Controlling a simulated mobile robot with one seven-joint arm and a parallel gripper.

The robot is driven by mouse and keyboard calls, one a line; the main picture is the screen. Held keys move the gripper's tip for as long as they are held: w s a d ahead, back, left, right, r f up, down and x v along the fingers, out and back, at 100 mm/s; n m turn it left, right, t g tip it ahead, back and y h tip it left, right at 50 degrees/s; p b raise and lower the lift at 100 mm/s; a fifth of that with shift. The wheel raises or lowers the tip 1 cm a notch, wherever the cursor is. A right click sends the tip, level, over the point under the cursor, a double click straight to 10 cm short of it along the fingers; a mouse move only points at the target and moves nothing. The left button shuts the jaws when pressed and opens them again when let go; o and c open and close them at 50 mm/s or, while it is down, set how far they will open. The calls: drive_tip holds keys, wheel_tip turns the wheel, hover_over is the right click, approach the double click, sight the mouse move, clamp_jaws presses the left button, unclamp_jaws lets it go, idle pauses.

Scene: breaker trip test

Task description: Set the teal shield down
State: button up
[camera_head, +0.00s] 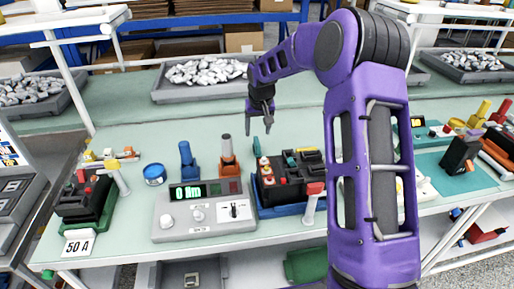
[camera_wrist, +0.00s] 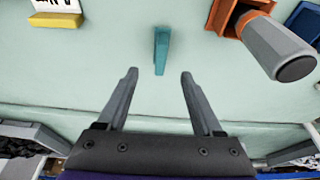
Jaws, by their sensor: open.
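The teal shield (camera_wrist: 161,50) is a small narrow piece on the pale green table, standing free of my gripper in the wrist view. In the head view the shield (camera_head: 256,147) shows just below my gripper (camera_head: 261,126), behind the black breaker unit. In the wrist view my gripper (camera_wrist: 158,82) is open and empty, its two grey fingers spread apart. The shield lies past the fingertips, roughly centred between them, with a gap. Whether the shield stands upright or lies flat is hard to tell.
An orange holder with a grey-handled tool (camera_head: 228,155) stands left of the shield. A tray of metal parts (camera_head: 205,75) is at the back. Bare table lies around the shield.

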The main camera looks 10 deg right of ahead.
sight(257, 141)
drive_tip(key=x, duration=0.2)
drive_tip(key=shift+f, duration=0.3)
drive_tip(key=x, duration=0.5)
drive_tip(key=shift+s+f, duration=0.15)
drive_tip(key=shift+s, duration=0.05)
clamp_jaws()
